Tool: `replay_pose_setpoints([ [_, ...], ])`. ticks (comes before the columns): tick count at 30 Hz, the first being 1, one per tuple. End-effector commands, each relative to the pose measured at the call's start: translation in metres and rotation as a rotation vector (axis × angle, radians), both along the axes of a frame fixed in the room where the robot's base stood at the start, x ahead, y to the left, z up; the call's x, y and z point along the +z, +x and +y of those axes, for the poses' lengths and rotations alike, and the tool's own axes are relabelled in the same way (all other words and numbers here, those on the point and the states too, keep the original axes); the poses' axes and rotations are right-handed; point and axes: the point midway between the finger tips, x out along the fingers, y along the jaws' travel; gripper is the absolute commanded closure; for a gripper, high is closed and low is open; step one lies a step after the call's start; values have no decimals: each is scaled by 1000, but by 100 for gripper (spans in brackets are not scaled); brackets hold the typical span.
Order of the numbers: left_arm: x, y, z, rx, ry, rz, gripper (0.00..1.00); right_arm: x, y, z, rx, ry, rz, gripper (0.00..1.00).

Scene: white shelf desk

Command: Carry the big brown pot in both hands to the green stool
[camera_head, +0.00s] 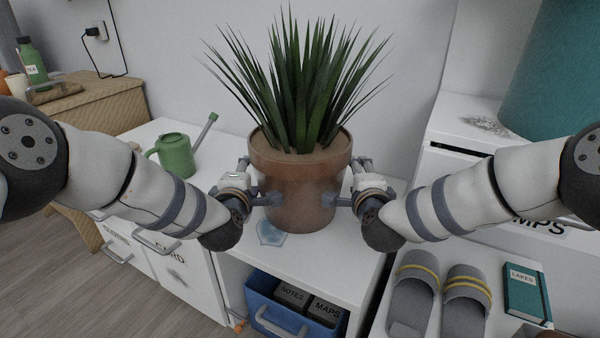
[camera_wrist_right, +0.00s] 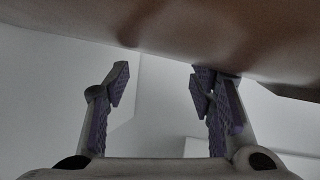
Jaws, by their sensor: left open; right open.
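The big brown pot (camera_head: 298,185) with a spiky green plant stands upright on the white desk top (camera_head: 345,262) in the head view. My left gripper (camera_head: 262,190) is open at the pot's left side, with its fingers close to the wall. My right gripper (camera_head: 358,182) is open at the pot's right side, partly hidden behind its own wrist. In the right wrist view, the pot's brown wall (camera_wrist_right: 190,30) fills the top, and the open fingers of my right gripper (camera_wrist_right: 160,85) reach up close to it. I cannot tell whether either gripper touches the pot. No green stool shows.
A green watering can (camera_head: 176,155) stands left of the pot. A pale blue hexagonal piece (camera_head: 271,233) lies in front of it. A blue bin (camera_head: 262,306) sits on the shelf below. Slippers (camera_head: 412,295) and a teal book (camera_head: 527,293) lie at the lower right.

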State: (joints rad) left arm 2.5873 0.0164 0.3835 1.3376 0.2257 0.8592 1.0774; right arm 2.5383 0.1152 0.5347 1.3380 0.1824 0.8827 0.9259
Motion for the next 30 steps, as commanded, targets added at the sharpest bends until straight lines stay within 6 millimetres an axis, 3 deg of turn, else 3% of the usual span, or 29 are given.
replay_pose_setpoints([
  [12,1,0,-5,3,1,-1,50,1,0,5,-3,-1,-2,50],
  [19,0,-1,-27,-5,-1,0,50,1,-1,27,7,-2,-1,50],
  [23,0,-1,-29,-11,-2,1,50,0,-2,29,14,-4,2,50],
  [30,16,0,-29,-11,-1,-15,50,14,-2,30,16,-5,-11,50],
])
